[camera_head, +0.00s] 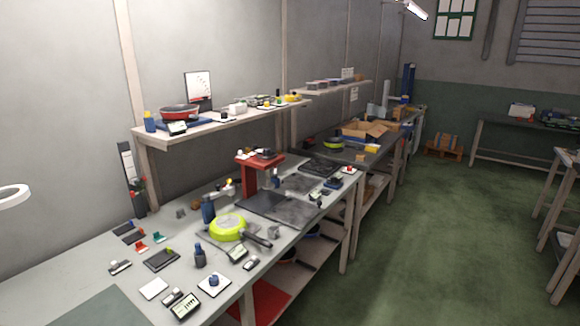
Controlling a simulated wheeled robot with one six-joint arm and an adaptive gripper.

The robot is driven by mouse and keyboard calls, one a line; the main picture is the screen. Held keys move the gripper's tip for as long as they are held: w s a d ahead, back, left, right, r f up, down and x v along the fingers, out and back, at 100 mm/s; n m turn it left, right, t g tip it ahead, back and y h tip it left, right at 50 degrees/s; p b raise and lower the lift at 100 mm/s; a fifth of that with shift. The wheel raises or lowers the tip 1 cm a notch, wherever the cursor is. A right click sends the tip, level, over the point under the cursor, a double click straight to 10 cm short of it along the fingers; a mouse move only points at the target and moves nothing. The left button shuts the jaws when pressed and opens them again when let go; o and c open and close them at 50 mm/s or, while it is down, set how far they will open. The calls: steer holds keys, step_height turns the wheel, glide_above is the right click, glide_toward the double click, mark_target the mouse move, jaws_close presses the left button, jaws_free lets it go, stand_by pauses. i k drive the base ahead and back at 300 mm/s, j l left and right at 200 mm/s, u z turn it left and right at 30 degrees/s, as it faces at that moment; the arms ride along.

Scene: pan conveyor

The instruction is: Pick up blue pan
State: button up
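I cannot make out a clearly blue pan. A dark, bluish round object (313,236) lies partly hidden on the shelf under the near workbench; I cannot tell whether it is a pan. A yellow-green pan (228,227) with a dark handle sits on top of the near workbench (60,270). A red pan-like dish (180,111) rests on the wall shelf at the upper left. Another yellow-green round item (333,144) sits on the farther bench. My gripper is not in view.
A red press-like stand (258,168) rises behind the yellow-green pan. Several small tools and cards crowd the bench top. An open cardboard box (364,131) stands on the farther bench. Green floor (430,240) to the right is clear, with other tables at the right edge.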

mark_target(314, 231)
steer(key=i+l+z, duration=0.15)
steer(key=i+z, duration=0.25)
steer(key=i, duration=0.45)
steer(key=i+j+z, duration=0.1)
steer(key=i+z, duration=0.35)
steer(key=i, duration=0.4)
steer(key=i+u, duration=0.35)
steer(key=i, duration=0.15)
steer(key=i+l+u, duration=0.15)
steer(key=i+u, duration=0.15)
steer(key=i, duration=0.2)
steer(key=i+l+u, duration=0.35)
steer(key=i, duration=0.15)
steer(key=i+l+u, duration=0.35)
steer(key=i+j, duration=0.05)
steer(key=i, duration=0.05)
